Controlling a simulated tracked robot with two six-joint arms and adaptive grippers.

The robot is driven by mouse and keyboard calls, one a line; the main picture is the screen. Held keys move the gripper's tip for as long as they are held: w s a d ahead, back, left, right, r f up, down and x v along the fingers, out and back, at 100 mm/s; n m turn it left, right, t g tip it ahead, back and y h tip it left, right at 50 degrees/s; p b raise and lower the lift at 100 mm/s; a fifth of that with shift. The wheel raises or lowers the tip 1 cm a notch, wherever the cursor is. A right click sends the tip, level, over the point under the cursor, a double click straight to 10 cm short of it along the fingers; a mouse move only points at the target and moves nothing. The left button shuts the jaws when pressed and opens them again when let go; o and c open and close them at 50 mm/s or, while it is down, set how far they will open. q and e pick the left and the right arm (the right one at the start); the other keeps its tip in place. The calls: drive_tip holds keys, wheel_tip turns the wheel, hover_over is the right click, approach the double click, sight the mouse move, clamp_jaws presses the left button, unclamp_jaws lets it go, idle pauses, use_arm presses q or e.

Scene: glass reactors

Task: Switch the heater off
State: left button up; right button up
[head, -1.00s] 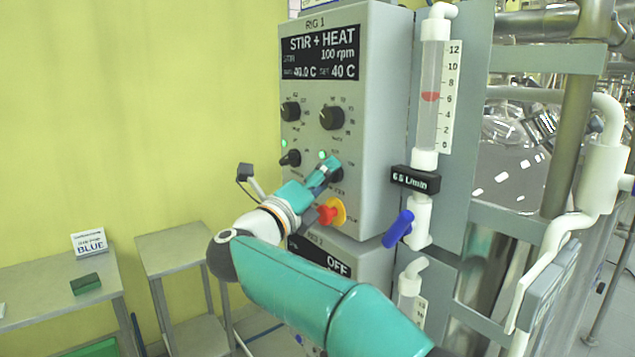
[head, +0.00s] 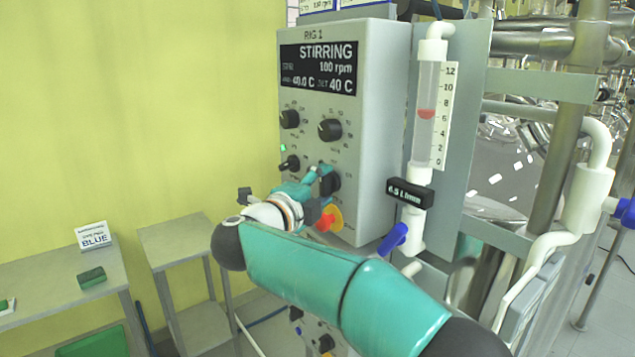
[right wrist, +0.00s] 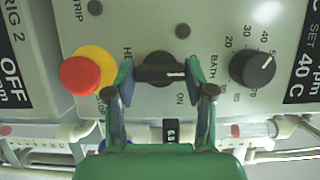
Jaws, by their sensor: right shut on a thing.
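The heater switch (head: 331,183) is a black knob low on the right of the RIG 1 panel (head: 370,130). My right gripper (right wrist: 160,76) is shut on this knob (right wrist: 158,69), one finger on each side. In the right wrist view the knob's white mark points right, towards the display, and not at the ON label. The lamp (right wrist: 182,31) beside the knob is dark. The RIG 1 display (head: 319,68) reads STIRRING, 100 rpm. My left gripper is not in view.
A red stop button (right wrist: 80,73) on a yellow base sits close beside the knob. A bath dial (right wrist: 252,68) is on the other side. A flow tube (head: 428,115) with a blue valve handle (head: 394,239) stands right of the panel. A green lamp (head: 283,147) is lit on the left.

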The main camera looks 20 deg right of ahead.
drive_tip(key=shift+d+f, duration=0.1)
drive_tip(key=shift+f, duration=0.05)
drive_tip(key=o, duration=1.2)
drive_tip(key=shift+w+d, duration=0.1)
drive_tip(key=shift+c, duration=0.2)
drive_tip(key=shift+s+a, duration=0.25)
drive_tip(key=shift+a, duration=0.15)
drive_tip(key=v, duration=1.1)
drive_tip(key=shift+a, duration=0.1)
